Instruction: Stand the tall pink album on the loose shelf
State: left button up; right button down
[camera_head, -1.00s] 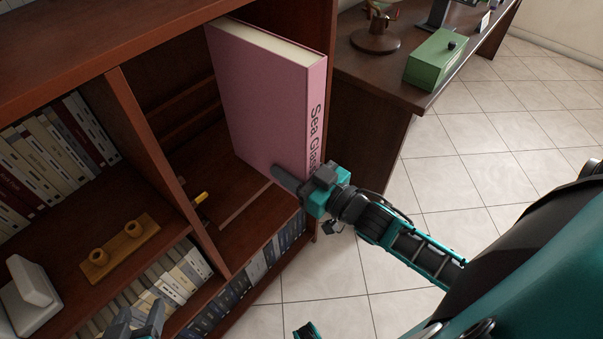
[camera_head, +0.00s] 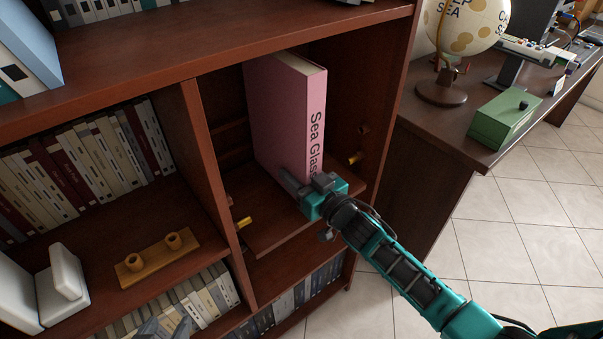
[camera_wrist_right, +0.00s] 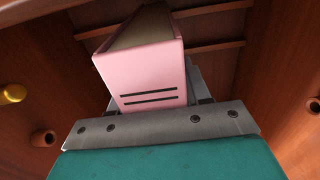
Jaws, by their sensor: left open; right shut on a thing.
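The tall pink album (camera_head: 285,115), lettered "Sea Glass", stands nearly upright inside the right bay of the bookcase. My right gripper (camera_head: 306,190) is shut on the lower part of its spine. In the right wrist view the album (camera_wrist_right: 150,78) rises from between the jaws. The loose shelf (camera_head: 268,240) is a brown board low in that bay, under the album. The gripper hides the album's lower front edge, so I cannot tell whether it touches the board. My left gripper (camera_head: 166,328) is open and only partly in view at the bottom edge.
Yellow pegs (camera_head: 244,223) (camera_head: 354,158) show on both sides of the bay. An upright divider (camera_head: 208,165) separates it from the left bay, with books, a wooden holder (camera_head: 158,258) and white bookends (camera_head: 62,285). A desk with a green box (camera_head: 503,120) and a globe stands right.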

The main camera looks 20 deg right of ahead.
jog(key=shift+f+b, duration=0.3)
jog(key=shift+f, duration=0.5)
pick_arm(q)
jog(key=shift+s+f, duration=0.2)
jog(key=shift+f, duration=0.45)
jog(key=shift+a, duration=0.1)
pick_arm(e)
jog(key=c, duration=1)
grip_release()
jog(key=shift+f, duration=0.3)
jog(key=o, duration=0.5)
jog(key=shift+r, duration=0.1)
